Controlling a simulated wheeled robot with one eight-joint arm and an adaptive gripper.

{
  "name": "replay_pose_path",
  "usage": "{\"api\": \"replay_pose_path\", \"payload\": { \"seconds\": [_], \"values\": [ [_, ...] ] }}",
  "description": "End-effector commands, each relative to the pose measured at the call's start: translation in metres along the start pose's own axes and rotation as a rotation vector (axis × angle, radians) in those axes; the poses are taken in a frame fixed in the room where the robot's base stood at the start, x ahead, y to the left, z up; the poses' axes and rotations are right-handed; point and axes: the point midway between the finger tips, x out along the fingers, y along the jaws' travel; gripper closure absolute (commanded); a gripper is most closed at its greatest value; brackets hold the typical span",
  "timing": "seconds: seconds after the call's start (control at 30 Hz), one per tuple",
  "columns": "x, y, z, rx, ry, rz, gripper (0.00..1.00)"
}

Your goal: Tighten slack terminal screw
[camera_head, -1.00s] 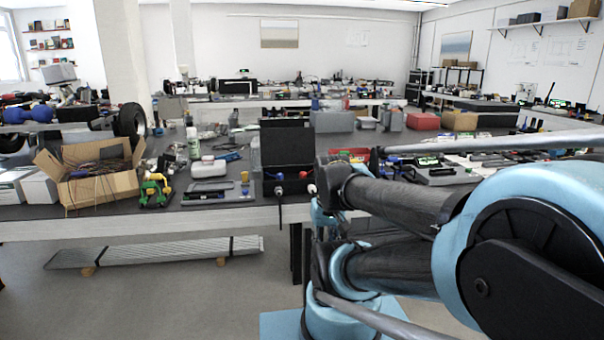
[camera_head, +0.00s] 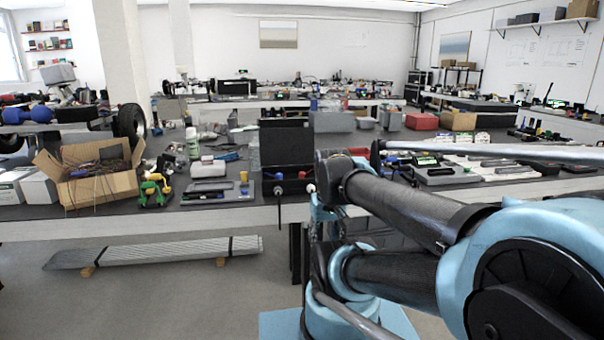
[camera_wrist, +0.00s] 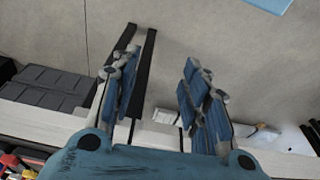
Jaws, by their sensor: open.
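My gripper (camera_wrist: 160,68) is open in the wrist view, its two blue-padded fingers apart with nothing held between them. Grey floor shows behind the fingertips. In the head view my arm reaches in from the right, and I cannot make out the gripper there. An open black case (camera_head: 287,150) stands at the bench's front edge, just left of my arm. Small items with blue, yellow and red parts sit in or at its front. I cannot make out a terminal screw or a screwdriver for certain in either view.
The dark-topped bench (camera_head: 100,222) runs across the view. A cardboard box (camera_head: 120,188) of wires, a green-and-yellow item (camera_head: 154,190) and a grey tray (camera_head: 218,199) lie left of the case. Floor in front is clear.

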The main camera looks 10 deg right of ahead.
Motion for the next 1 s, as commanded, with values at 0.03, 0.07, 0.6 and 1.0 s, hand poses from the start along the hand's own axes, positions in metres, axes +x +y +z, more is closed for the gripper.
{"api": "replay_pose_path", "payload": {
  "seconds": [0.03,0.07,0.6,1.0],
  "values": [
    [-0.010,0.000,-0.010,-0.012,-0.004,0.000,0.58],
    [-0.015,0.001,-0.017,-0.021,-0.007,0.000,0.58],
    [-0.120,0.006,-0.162,-0.242,-0.078,-0.013,0.58],
    [-0.164,0.010,-0.281,-0.407,-0.130,-0.033,0.58]
  ]
}}
